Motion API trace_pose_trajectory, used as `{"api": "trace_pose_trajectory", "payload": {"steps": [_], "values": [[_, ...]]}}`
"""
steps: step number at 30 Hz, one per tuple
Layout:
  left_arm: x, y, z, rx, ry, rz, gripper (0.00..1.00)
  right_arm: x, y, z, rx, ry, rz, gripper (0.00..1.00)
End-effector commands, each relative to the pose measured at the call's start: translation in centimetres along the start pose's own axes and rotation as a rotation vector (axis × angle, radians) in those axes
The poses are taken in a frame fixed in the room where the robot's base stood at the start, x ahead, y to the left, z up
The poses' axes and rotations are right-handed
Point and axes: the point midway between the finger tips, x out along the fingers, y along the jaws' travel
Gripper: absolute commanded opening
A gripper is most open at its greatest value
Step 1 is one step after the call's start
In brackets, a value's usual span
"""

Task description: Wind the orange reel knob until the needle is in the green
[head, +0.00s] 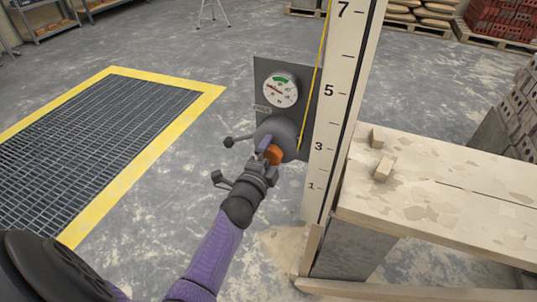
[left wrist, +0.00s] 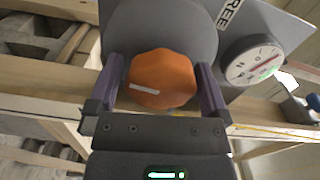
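The orange reel knob (head: 273,155) sits on a round grey reel housing (head: 283,131) on a dark panel beside the measuring post. My left gripper (head: 268,150) is at the knob. In the left wrist view its fingers (left wrist: 160,85) stand on either side of the knob (left wrist: 160,78), close against its sides, and look shut on it. A pale mark on the knob's face is slightly tilted. The white gauge (head: 281,92) above has a green band at its top; its red needle points left, outside the green. The gauge also shows in the left wrist view (left wrist: 252,64). My right gripper is not visible.
The numbered post (head: 334,110) rises right of the panel, with a yellow line alongside. A yellow-edged floor grate (head: 110,130) lies left.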

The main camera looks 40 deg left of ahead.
Motion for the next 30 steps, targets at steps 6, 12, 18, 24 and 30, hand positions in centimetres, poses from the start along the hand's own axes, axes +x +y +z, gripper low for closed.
{"api": "trace_pose_trajectory", "payload": {"steps": [6,12,18,24,30], "values": [[-2.4,-0.2,-0.1,-0.003,-0.001,0.001,1.00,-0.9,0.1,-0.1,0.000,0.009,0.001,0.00],[-6.8,-0.2,0.0,-0.003,-0.002,0.002,1.00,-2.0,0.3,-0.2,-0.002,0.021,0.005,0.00],[-9.7,-0.1,0.0,-0.001,-0.002,0.001,1.00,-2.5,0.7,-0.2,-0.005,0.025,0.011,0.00],[-10.0,0.1,0.0,0.000,0.000,0.001,1.00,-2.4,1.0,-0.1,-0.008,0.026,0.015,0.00],[-9.9,0.1,0.0,0.000,0.000,0.001,1.00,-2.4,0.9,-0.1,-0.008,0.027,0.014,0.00]]}}
